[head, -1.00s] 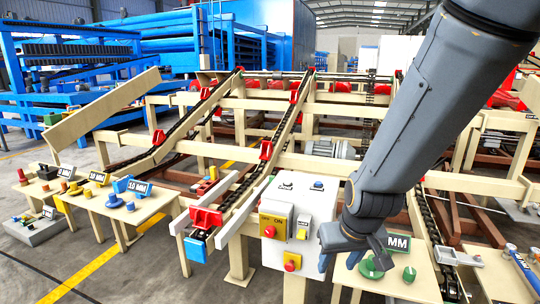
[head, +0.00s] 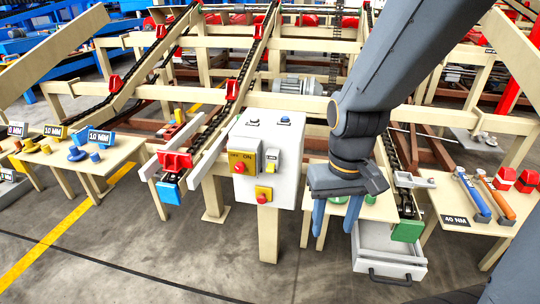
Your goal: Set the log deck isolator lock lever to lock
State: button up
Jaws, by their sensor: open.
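A pale grey control box (head: 285,165) stands on a post at the front of the log deck. On its face is a yellow plate (head: 247,155) with a red knob (head: 239,168) and "ON" lettering. A small pale switch unit (head: 271,160) sits just right of the plate. A yellow block with a red button (head: 263,194) is below. I cannot tell which small part is the lock lever or how it is set. My gripper (head: 337,222) is right of the box and apart from it, open and empty, with its blue fingers pointing down.
My arm covers part of the small table behind my gripper. An open grey drawer (head: 389,253) juts out at lower right. A right table (head: 465,205) holds blue and orange tools. A left table (head: 75,168) holds blue and yellow parts. The floor before the box is clear.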

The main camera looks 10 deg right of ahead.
aim_at(270, 169)
jog(key=u, duration=1.55)
jog(key=k, duration=0.75)
jog(key=z, duration=1.05)
jog(key=i, duration=0.5)
jog(key=u, duration=0.05)
